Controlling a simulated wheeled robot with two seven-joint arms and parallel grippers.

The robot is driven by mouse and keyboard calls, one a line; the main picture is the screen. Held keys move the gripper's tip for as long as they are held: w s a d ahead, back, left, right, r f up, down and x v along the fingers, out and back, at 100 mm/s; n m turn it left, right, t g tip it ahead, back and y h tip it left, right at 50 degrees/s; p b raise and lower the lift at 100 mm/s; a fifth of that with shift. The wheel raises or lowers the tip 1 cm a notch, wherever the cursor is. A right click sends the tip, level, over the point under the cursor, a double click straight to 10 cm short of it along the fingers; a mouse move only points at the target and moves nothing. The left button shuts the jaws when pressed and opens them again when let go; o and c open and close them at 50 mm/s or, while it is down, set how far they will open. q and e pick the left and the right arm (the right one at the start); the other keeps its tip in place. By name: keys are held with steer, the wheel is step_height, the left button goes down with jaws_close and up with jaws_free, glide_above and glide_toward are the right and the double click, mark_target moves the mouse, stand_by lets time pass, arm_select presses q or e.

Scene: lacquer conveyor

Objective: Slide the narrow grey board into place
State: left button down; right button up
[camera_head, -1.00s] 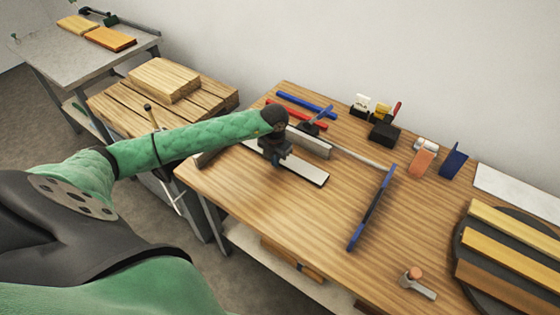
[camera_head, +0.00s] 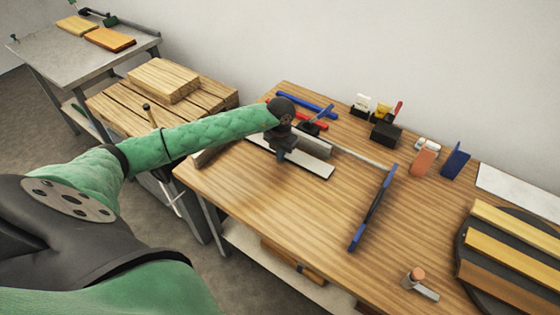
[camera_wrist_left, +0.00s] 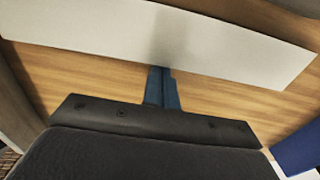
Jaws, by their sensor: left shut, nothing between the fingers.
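The narrow grey board (camera_head: 316,169) lies flat on the wooden workbench in the head view, its long side facing a grey upright block (camera_head: 318,147) behind it. In the left wrist view the board (camera_wrist_left: 215,47) crosses the top of the picture as a pale strip. My left gripper (camera_head: 281,157) is above the bench at the board's near long edge, pointing down. In the left wrist view its blue fingers (camera_wrist_left: 159,70) are shut together with nothing between them, their tips at the board's edge. Whether they touch it is not certain. My right gripper is out of view.
A thin rod (camera_head: 360,157) runs right from the grey block to a long blue bar (camera_head: 374,205). Blue and red bars (camera_head: 305,104) lie behind. An orange block (camera_head: 424,162) stands at the back right. The bench front between the board and blue bar is clear.

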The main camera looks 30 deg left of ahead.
arm_select(q)
steer(key=shift+w+d+b, duration=0.1)
steer(key=shift+w+b, duration=0.5)
steer(key=shift+w, duration=0.7)
steer(key=shift+s, duration=0.1)
steer(key=shift+s, duration=0.95)
steer(key=shift+r+p, duration=1.15)
steer(key=shift+r, duration=1.9)
steer(key=shift+f, duration=0.1)
